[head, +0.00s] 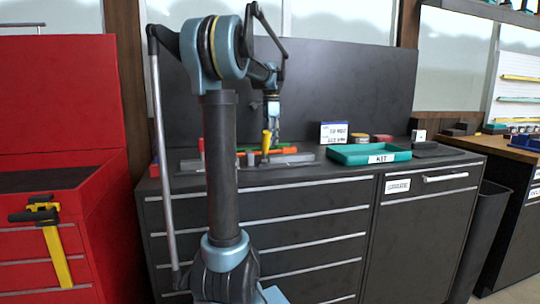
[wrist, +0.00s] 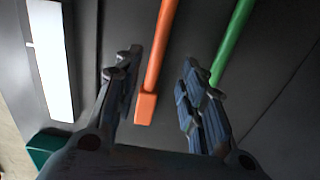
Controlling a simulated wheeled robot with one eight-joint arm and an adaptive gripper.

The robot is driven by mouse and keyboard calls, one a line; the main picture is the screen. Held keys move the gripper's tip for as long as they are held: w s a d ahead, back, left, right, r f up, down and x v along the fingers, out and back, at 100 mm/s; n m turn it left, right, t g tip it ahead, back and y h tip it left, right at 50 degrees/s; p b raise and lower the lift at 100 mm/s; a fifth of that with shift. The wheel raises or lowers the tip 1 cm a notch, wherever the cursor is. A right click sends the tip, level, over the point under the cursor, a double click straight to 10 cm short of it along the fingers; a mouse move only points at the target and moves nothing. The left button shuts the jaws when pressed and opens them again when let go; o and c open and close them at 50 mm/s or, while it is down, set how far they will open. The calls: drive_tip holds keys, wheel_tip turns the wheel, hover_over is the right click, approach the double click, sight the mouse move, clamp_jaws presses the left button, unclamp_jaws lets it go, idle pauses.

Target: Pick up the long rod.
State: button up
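An orange rod (wrist: 160,50) with a square block end (wrist: 146,108) lies on the dark worktop. A green rod (wrist: 233,40) lies beside it, to its right in the wrist view. I cannot tell which of them is the long rod. In the head view the orange rod (head: 286,151) and green rod (head: 248,149) lie near the back of the bench, partly hidden. My gripper (wrist: 158,82) is open, its fingers apart on either side of the orange rod in the picture, with nothing held. In the head view my gripper (head: 272,125) points down above the rods.
A yellow-handled tool (head: 266,141) stands upright near my gripper. A grey rack (head: 300,158) lies beside it. A teal KIT tray (head: 345,154), a white sign (head: 334,132) and round tins (head: 359,139) are to the right. A dark back panel (head: 345,85) rises behind.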

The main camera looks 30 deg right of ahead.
drive_tip(key=shift+s+f, duration=0.15)
drive_tip(key=shift+f, duration=0.95)
drive_tip(key=shift+s+f, duration=0.1)
drive_tip(key=shift+f, duration=1)
clamp_jaws()
